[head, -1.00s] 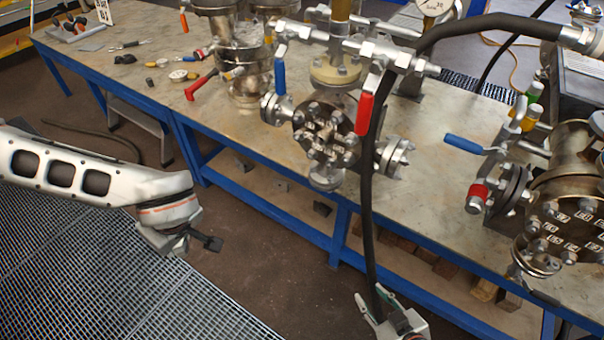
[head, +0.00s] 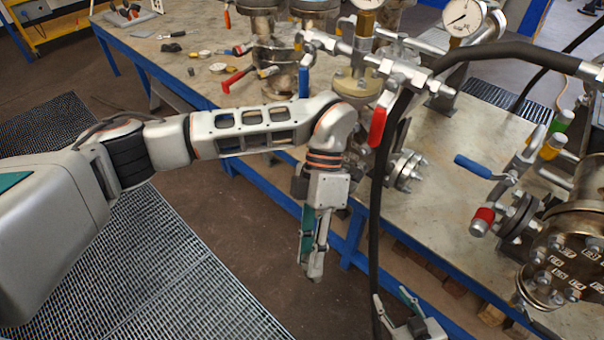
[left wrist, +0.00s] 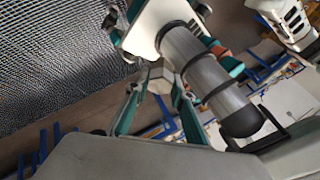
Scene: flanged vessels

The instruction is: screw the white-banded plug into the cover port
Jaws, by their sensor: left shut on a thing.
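My left gripper (head: 314,268) points down in front of the bench edge, its fingers close together. In the left wrist view, a pale hexagonal piece (left wrist: 160,79) shows between its fingers; it looks like the plug, but I cannot make out a white band. My right gripper (head: 396,304) is at the bottom of the head view, fingers apart, with nothing visible between them. The right vessel's bolted cover (head: 568,262) carries several white labels. I cannot tell which port is the plug's.
A black hose (head: 379,215) hangs between my left gripper and the right vessel. Red (head: 381,125) and blue (head: 474,166) valve handles stick out. A red-banded fitting (head: 483,218) sits on the right vessel's side.

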